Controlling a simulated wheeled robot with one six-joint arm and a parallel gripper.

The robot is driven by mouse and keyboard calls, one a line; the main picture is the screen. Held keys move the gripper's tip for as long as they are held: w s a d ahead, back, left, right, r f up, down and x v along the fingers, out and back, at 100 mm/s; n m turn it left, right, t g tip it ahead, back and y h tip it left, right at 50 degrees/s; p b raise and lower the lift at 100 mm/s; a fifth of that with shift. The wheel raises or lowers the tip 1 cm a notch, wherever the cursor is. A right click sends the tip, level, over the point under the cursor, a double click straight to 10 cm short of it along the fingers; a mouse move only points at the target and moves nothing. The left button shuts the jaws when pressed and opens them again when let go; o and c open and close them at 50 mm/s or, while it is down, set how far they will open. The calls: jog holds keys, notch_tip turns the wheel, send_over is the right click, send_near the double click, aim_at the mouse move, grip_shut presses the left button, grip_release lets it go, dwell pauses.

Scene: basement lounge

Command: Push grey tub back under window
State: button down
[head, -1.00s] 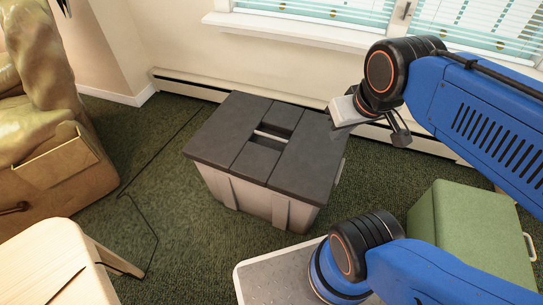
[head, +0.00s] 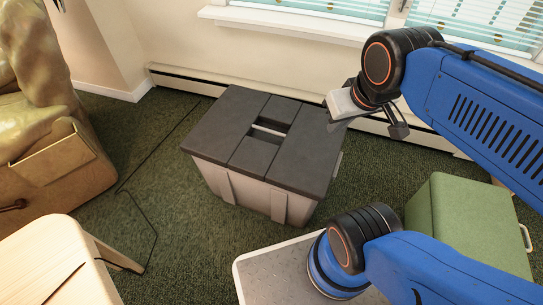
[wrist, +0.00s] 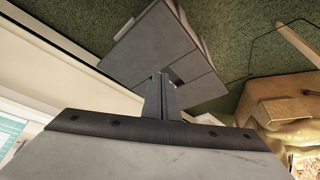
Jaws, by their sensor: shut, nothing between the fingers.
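The grey tub (head: 252,200) stands upright on the green carpet at the middle of the head view, at an angle to the wall. Its dark slatted lid (head: 300,150) is on, with an opening in its middle. The window (head: 470,30) is above, at the upper right. My gripper (head: 333,124) is shut and empty at the lid's far right corner in the head view. In the wrist view, its closed fingers (wrist: 162,92) overlap the lid (wrist: 155,48); I cannot tell whether they touch it. The tub's far side is hidden.
A baseboard heater (head: 185,82) runs along the wall behind the tub, with some carpet between. A green box (head: 460,215) stands at the right, a tan armchair (head: 55,170) at the left. A wooden piece (head: 45,255) is near left; a thin cord (head: 130,190) lies on the carpet.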

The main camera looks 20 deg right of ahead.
jog(key=shift+w, duration=0.1)
jog(key=w+a+f+m+g, duration=0.15)
jog(key=w+f, duration=0.25)
jog(key=w, duration=0.7)
jog(key=w+a+f+m+g, duration=0.1)
jog(key=w+f+m+g, duration=0.15)
jog(key=w, duration=0.85)
jog(key=w+f+m, duration=0.1)
jog(key=w+f, duration=0.4)
jog(key=f, duration=0.2)
jog(key=w+a+f+m+g, duration=0.1)
jog(key=w+f, duration=0.4)
jog(key=f, duration=0.2)
jog(key=w+f+g+y, duration=0.1)
jog(key=w+f, duration=0.4)
jog(key=f, duration=0.3)
jog(key=shift+w+a+m, duration=0.35)
jog(key=shift+a+m, duration=0.05)
jog(key=shift+f, duration=0.2)
jog(key=shift+s+a, duration=0.15)
jog(key=shift+s, duration=0.05)
send_near(262, 143)
jog(key=f, duration=0.3)
jog(key=a+f, duration=0.1)
jog(key=f, duration=0.1)
jog(key=shift+s+f, duration=0.15)
jog(key=shift+s, duration=0.1)
jog(key=shift+d+f, duration=0.1)
jog(key=shift+f, duration=0.65)
